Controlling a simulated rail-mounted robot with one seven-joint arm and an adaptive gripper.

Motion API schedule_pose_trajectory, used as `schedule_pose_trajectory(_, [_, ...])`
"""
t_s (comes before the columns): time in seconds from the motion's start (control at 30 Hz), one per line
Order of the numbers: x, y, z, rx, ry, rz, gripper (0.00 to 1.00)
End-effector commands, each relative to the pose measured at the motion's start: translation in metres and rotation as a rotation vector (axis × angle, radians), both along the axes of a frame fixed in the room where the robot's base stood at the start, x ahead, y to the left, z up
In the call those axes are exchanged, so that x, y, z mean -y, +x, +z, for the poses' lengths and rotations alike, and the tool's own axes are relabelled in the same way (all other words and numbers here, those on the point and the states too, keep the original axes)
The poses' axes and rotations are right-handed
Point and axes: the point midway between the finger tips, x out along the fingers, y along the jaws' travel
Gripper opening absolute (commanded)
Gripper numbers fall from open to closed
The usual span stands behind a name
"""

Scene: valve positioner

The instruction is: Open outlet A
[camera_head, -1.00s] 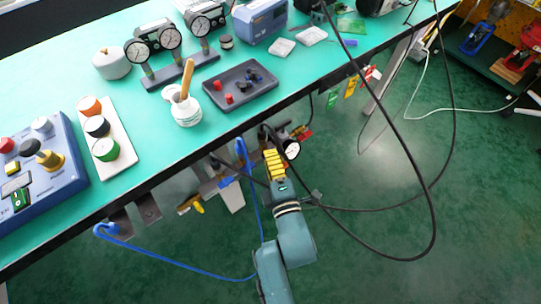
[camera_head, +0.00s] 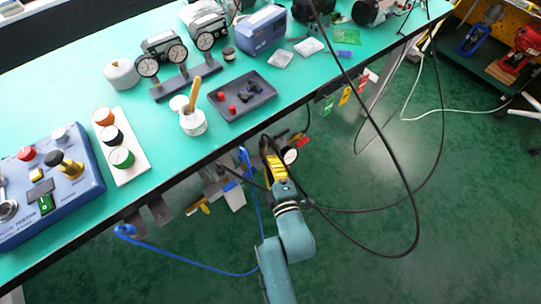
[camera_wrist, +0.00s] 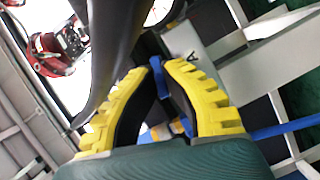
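In the head view, my gripper (camera_head: 270,147) with yellow fingers is under the bench's front edge, at the valve fittings there. In the wrist view, my gripper (camera_wrist: 159,68) has its two fingertips close around a narrow blue handle (camera_wrist: 158,80), which fills the gap between them. A grey block (camera_wrist: 188,45) beside the right finger carries a black letter "A". An orange and blue part (camera_wrist: 163,131) shows farther down between the fingers. The valve body behind the handle is mostly hidden by my fingers, and the handle's exact angle is unclear.
A white-faced gauge (camera_head: 290,156) is right beside my gripper. A black cable (camera_head: 385,160) loops to its right, and a blue hose (camera_head: 190,266) runs on the left. The bench (camera_head: 60,115) overhangs the fittings. Coloured tags (camera_head: 345,95) hang off its edge.

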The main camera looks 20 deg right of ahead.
Motion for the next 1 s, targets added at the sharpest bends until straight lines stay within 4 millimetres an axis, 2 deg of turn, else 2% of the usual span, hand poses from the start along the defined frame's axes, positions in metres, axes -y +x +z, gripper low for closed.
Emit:
schedule_pose_trajectory(0.03, [0.0004,-0.0003,0.0075,-0.013,0.046,-0.001,0.00])
schedule_pose_trajectory(1.0, [0.0032,0.0003,0.0020,-0.213,0.938,-0.002,0.00])
